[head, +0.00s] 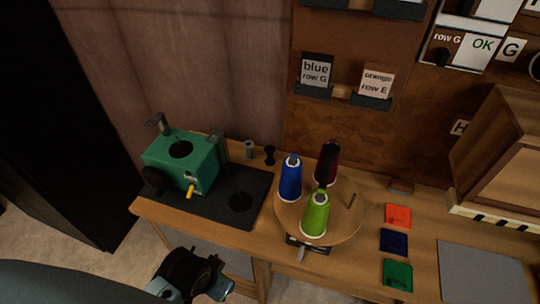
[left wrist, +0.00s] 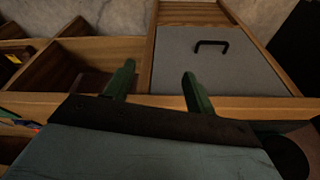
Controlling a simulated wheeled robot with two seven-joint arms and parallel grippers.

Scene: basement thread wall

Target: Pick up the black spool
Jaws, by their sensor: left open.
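A small black spool (head: 270,155) stands upright at the back of the wooden bench, just right of a small grey spool (head: 249,149). It is not seen in the left wrist view. My left gripper (left wrist: 158,88) shows two green fingers apart with nothing between them, facing a wooden drawer unit and a grey panel with a black handle (left wrist: 211,46). In the head view my left arm is low at the left, in front of the bench and well away from the black spool; its fingertips cannot be made out there. My right gripper is not in view.
A green machine (head: 183,162) on a black mat (head: 258,187) stands left of the spools. A round wooden turntable (head: 346,222) to their right holds blue, green and dark red thread cones. Colored squares and a grey pad (head: 484,272) lie farther right. Labeled shelves hang above.

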